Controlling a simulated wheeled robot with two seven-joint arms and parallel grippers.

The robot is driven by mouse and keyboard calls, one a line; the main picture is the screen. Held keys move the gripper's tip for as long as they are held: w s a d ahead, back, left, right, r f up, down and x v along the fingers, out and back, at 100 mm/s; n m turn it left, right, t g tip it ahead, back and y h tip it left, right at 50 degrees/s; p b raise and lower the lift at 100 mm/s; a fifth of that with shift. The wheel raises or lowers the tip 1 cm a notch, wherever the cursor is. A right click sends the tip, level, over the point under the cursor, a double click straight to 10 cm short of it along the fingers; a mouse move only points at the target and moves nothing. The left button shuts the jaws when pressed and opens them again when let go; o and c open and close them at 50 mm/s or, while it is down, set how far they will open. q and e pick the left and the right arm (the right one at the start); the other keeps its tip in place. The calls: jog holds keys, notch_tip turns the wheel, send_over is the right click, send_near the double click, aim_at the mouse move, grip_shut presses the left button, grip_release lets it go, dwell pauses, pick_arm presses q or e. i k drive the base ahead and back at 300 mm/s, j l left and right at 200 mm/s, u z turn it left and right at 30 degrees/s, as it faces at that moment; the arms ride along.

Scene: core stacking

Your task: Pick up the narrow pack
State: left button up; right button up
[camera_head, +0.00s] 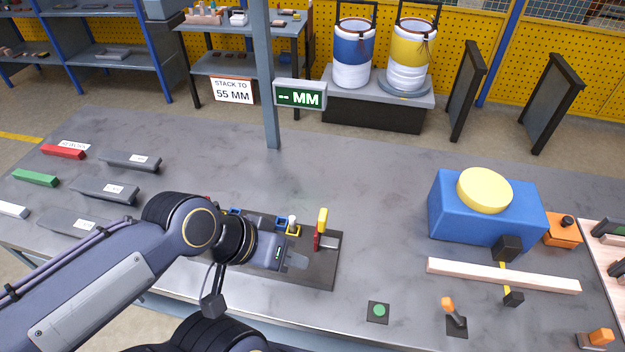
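Several flat dark grey packs with small white labels lie at the left of the table: a far one (130,161), a middle one (104,189) and a near one (68,222), partly covered by my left arm. The labels are too small to read, and I cannot tell for sure which is the narrow pack. My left gripper (291,262) is low over a dark fixture (322,272) at the table's middle, well right of the packs. Its fingers are seen from above and behind, so their opening and anything between them are hidden. My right gripper is not in view.
Red (63,152), green (35,178) and white (12,209) bars lie far left. A post with a "-- MM" display (300,94) stands behind the fixture. A blue block (480,215) with a yellow top and a pale bar (500,275) are at right. The table's back middle is clear.

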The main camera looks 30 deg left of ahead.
aim_at(150, 162)
jog(key=u, duration=2.3)
